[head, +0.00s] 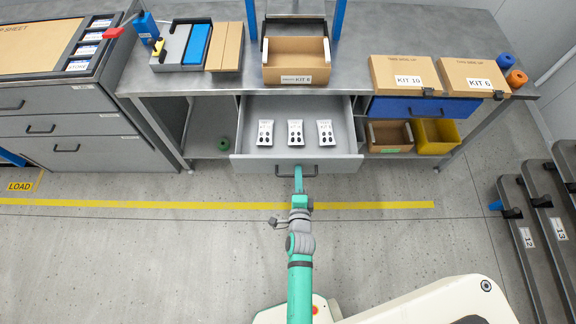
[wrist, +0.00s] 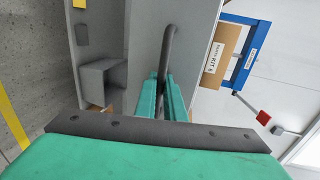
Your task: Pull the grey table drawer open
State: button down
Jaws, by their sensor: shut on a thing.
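The grey table drawer (head: 260,163) is pulled out from under the steel table, and its inside shows in the head view. Three white cards with black marks (head: 295,133) lie in it in a row. My gripper (head: 299,172) is at the middle of the drawer front, shut on the dark bar handle (head: 315,169). In the wrist view the handle (wrist: 170,45) runs between the two green fingers (wrist: 163,98). Part of the handle is hidden by the fingers.
The table top (head: 350,75) carries an open cardboard box (head: 296,72) and kit boxes (head: 402,75). A blue drawer (head: 420,108) is at the right, above a yellow bin (head: 436,135). A drawer cabinet (head: 60,127) stands left. The floor (head: 180,250) before the table is clear, apart from my arm and base.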

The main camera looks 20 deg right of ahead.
jog(key=shift+s, duration=0.3)
jog(key=c, duration=2.1)
grip_release()
jog(key=v, duration=1.1)
jog(key=s+a+r+n+y, duration=0.1)
jog(key=s+a+r+n, duration=0.3)
jog(key=n, duration=0.3)
jog(key=s+a+r+n+y, duration=0.2)
jog(key=s+a+r+n, duration=0.3)
jog(key=s+r+n, duration=0.1)
jog(key=s+a+r+n+y, duration=0.1)
jog(key=s+a+r+n, duration=0.3)
jog(key=s+n, duration=0.3)
jog(key=shift+s+a+r+n+t+y, duration=0.15)
jog(key=shift+a+r+n+t+y, duration=0.2)
jog(key=shift+r+n, duration=0.4)
